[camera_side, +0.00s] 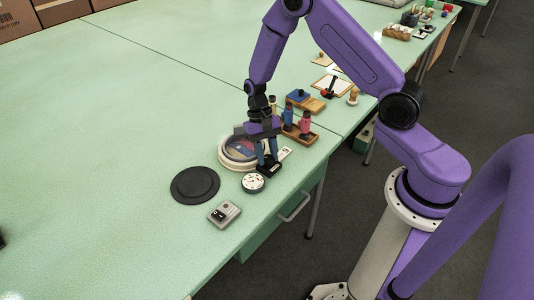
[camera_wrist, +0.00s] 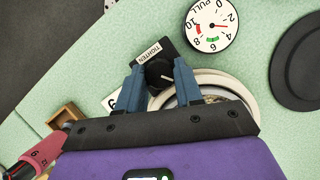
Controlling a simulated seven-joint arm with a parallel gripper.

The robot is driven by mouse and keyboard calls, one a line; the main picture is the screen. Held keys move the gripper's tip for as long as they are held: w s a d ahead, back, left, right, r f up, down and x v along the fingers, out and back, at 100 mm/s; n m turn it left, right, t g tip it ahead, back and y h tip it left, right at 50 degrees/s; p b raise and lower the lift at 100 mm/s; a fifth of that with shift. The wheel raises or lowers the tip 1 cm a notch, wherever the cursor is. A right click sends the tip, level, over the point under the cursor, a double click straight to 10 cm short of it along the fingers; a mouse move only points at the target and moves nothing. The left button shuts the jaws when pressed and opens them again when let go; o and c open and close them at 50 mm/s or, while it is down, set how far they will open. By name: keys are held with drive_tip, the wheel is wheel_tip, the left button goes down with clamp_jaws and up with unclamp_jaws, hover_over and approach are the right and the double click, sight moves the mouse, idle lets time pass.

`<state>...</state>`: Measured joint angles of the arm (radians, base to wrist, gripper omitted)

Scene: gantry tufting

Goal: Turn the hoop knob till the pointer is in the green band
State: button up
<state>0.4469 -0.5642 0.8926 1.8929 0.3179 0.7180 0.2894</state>
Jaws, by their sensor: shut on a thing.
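The black hoop knob (camera_wrist: 160,73) sits on a black block with a white TIGHTEN label (camera_wrist: 147,51). My gripper (camera_wrist: 158,82) has its two blue fingers closed on either side of the knob. In the side view my gripper (camera_side: 267,158) points down at the knob block beside the round hoop (camera_side: 229,162). The hoop shows partly behind the fingers in the wrist view (camera_wrist: 235,84). The white PULL dial (camera_wrist: 211,25) has a green band near 6 and a red band near 8 to 10. Its thin red pointer appears to lie between 2 and 4, outside the green band.
A black disc (camera_side: 195,185) lies left of the hoop, and a grey switch box (camera_side: 224,213) is in front. A wooden tray (camera_side: 314,137) with pink and blue spools stands close behind the gripper. The green table (camera_side: 110,140) is clear at left.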

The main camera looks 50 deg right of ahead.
drive_tip(key=o, duration=1)
drive_tip(key=shift+o, duration=0.2)
drive_tip(key=shift+r, duration=0.1)
drive_tip(key=v, duration=1.7)
drive_tip(key=shift+r, duration=0.2)
drive_tip(key=s+a+r+n+t+h, duration=0.1)
drive_tip(key=s+a+r+n, duration=0.1)
drive_tip(key=s+a+n, duration=0.35)
drive_tip(key=s+a+r+n+t+h, duration=0.1)
drive_tip(key=s+a+r+n, duration=0.2)
drive_tip(key=s, duration=0.5)
drive_tip(key=s+d+n+t, duration=0.2)
drive_tip(key=s+n, duration=0.7)
drive_tip(key=s, duration=0.8)
drive_tip(key=shift+s, duration=0.25)
